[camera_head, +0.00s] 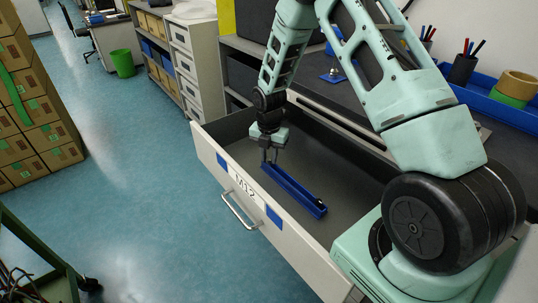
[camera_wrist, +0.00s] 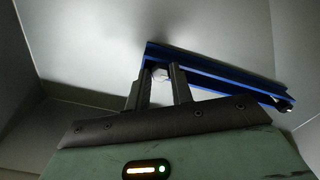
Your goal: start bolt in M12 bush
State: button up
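An open drawer labelled M12 (camera_head: 228,166) holds a narrow blue tray (camera_head: 293,190). The tray also shows in the wrist view (camera_wrist: 225,82). My gripper (camera_head: 269,158) points down into the drawer at the tray's far left end. In the wrist view, a small pale metal piece (camera_wrist: 160,73), perhaps a bolt head, sits between my two fingertips (camera_wrist: 160,80). The fingers are apart with the piece between them; whether they press on it I cannot tell. A dark round piece (camera_wrist: 284,103) lies at the tray's other end. No bush can be made out.
The drawer's walls surround my gripper, and the drawer floor (camera_head: 345,185) around the tray is bare. A dark worktop with a blue bin (camera_head: 500,103), pen cups and tape rolls (camera_head: 515,88) stands behind. Stacked boxes (camera_head: 30,110) and a green cart (camera_head: 40,255) stand at left.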

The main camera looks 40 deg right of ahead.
grip_shut()
jog(key=shift+r, duration=0.2)
jog(key=shift+r+p, duration=0.35)
jog(key=shift+p, duration=0.15)
jog(key=shift+r, duration=0.1)
notch_tip(320, 180, up, 5)
jog(key=p, duration=0.4)
